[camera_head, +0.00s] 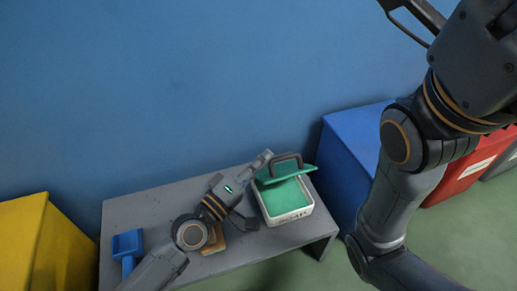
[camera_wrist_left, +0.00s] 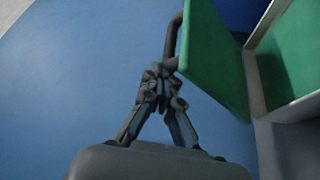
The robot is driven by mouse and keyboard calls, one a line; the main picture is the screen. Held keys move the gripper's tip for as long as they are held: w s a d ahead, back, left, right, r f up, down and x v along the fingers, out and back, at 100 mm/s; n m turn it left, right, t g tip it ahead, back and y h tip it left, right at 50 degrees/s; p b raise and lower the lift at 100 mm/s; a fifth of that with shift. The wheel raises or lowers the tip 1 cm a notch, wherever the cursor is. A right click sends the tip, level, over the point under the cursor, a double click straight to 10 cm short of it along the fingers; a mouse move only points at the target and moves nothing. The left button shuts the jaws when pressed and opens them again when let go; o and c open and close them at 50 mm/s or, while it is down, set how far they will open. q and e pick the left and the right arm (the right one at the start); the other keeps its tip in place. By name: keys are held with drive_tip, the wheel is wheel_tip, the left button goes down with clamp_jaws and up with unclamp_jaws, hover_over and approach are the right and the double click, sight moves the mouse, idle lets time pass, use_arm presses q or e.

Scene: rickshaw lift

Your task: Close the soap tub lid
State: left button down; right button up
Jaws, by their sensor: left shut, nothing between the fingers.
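The white soap tub (camera_head: 290,215) with a green inside stands on the right part of the grey bench. Its green lid (camera_head: 298,174) is raised and tilted open at the back, with a dark handle (camera_head: 287,158) on it. My left gripper (camera_head: 266,157) is shut and empty, close beside the lid handle. In the left wrist view its closed fingertips (camera_wrist_left: 157,74) are by the handle and the lid's edge (camera_wrist_left: 213,55); whether they touch I cannot tell. The tub (camera_wrist_left: 285,110) is at the right there. My right gripper (camera_head: 410,18) is only partly in view at the top.
The grey bench (camera_head: 135,211) stands against a blue wall. A blue scoop-like object (camera_head: 127,245) and a brown block (camera_head: 213,243) lie on it. A yellow bin (camera_head: 30,240) is at left; blue (camera_head: 345,160) and red (camera_head: 470,175) bins are at right.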

use_arm(q)
drive_tip(key=s+f, duration=0.1)
drive_tip(key=s+d+f+b, duration=0.1)
drive_tip(key=s+f, duration=0.2)
drive_tip(key=shift+s+d+f, duration=0.25)
drive_tip(key=shift+s+f, duration=0.05)
drive_tip(key=shift+s, duration=0.05)
drive_tip(key=shift+s+d+f+b, duration=0.1)
drive_tip(key=shift+s+f+b, duration=0.25)
drive_tip(key=shift+f, duration=0.25)
drive_tip(key=shift+s+d+f+b, duration=0.1)
drive_tip(key=shift+s+f+b, duration=0.2)
drive_tip(key=shift+f, duration=0.3)
drive_tip(key=shift+s+f, duration=0.1)
drive_tip(key=shift+f, duration=0.2)
